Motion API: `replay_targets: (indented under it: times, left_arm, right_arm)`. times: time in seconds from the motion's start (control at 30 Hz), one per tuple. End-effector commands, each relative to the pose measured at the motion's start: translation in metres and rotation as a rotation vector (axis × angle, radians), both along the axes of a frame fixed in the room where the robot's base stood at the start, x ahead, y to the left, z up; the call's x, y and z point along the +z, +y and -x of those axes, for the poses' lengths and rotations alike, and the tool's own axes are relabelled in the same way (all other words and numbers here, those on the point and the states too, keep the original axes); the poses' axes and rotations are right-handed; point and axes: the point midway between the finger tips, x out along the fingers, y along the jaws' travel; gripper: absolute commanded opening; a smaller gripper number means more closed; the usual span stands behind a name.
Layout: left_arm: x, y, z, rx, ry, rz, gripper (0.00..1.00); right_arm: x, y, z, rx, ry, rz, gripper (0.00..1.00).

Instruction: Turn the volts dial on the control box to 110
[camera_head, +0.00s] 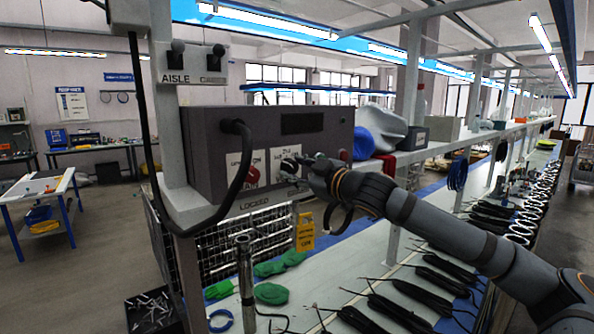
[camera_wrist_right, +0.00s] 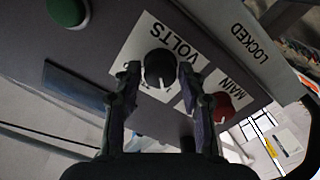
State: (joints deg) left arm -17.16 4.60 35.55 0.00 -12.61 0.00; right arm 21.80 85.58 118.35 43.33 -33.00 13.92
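The grey control box (camera_head: 212,150) hangs on the post in the head view. In the right wrist view, its black volts dial (camera_wrist_right: 160,68) sits on a white label marked VOLTS, with a small white mark near the dial's lower edge. My right gripper (camera_wrist_right: 158,76) is open, one finger on each side of the dial with narrow gaps showing. I cannot tell whether the tips reach past the dial's face. In the head view, my right gripper (camera_head: 303,165) is at the box front and partly hides the dial. The numbers around the dial are not readable. My left gripper is not in view.
A red MAIN switch (camera_wrist_right: 223,107) is close beside the right finger. A green button (camera_wrist_right: 68,10) is at the upper left. A thick black cable (camera_head: 238,172) loops in front of the box. A yellow tag (camera_head: 305,232) hangs below my right gripper.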

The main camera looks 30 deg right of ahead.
Motion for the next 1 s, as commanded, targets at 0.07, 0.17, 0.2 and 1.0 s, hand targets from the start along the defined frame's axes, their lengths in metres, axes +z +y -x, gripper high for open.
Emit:
replay_targets:
  times: [0.07, 0.17, 0.2, 1.0]
  left_arm:
    - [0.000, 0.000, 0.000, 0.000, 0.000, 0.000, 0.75]
    - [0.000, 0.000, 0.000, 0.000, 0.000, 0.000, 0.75]
    - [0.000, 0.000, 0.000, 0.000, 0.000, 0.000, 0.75]
    - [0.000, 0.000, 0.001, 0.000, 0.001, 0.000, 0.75]
  right_arm:
    - [0.000, 0.000, 0.000, 0.000, 0.000, -0.001, 0.56]
    - [0.000, 0.000, 0.000, -0.001, 0.001, -0.001, 0.56]
    - [0.000, 0.000, 0.000, -0.001, 0.001, -0.002, 0.56]
    - [0.080, 0.002, 0.000, 0.007, -0.004, -0.006, 0.56]
